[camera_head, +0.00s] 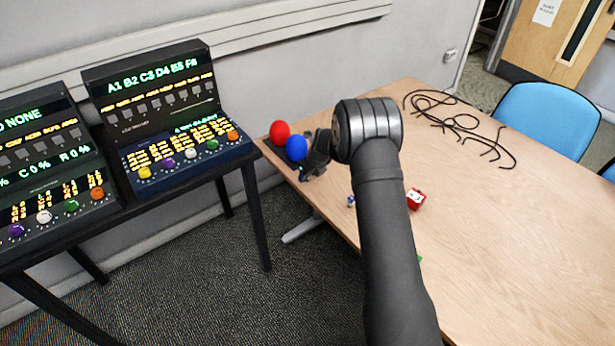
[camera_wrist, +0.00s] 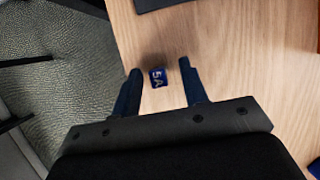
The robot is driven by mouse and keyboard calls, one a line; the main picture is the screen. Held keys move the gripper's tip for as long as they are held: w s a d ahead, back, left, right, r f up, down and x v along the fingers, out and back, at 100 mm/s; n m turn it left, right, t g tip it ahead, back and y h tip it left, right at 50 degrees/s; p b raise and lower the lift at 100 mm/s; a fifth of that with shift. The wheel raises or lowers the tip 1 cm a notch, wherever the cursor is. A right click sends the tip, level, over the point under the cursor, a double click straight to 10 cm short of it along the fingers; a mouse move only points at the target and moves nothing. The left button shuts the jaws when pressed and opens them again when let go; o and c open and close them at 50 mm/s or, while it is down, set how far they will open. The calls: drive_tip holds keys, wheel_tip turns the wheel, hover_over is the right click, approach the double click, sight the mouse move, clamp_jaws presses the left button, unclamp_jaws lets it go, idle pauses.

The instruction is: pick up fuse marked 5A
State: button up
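The fuse marked 5A (camera_wrist: 158,77) is a small dark blue block with pale lettering. It shows in the wrist view on the wooden table near its left edge. My gripper (camera_wrist: 160,68) is open around it, with a finger on each side and a visible gap to both. I cannot tell the exact height of the fingertips above the table. In the head view my gripper (camera_head: 308,174) is by the table's left edge, beside the red and blue balls. I cannot make out the 5A fuse there; the gripper seems to hide it.
A red ball (camera_head: 280,132) and blue ball (camera_head: 297,148) stand behind my gripper. A small blue block (camera_head: 351,201) and a red block (camera_head: 415,199) lie right of it. Black cables (camera_head: 455,122) lie at the back. Control panels (camera_head: 160,110) stand left, across a gap.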

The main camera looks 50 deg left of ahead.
drive_tip(key=shift+c, duration=0.2)
clamp_jaws()
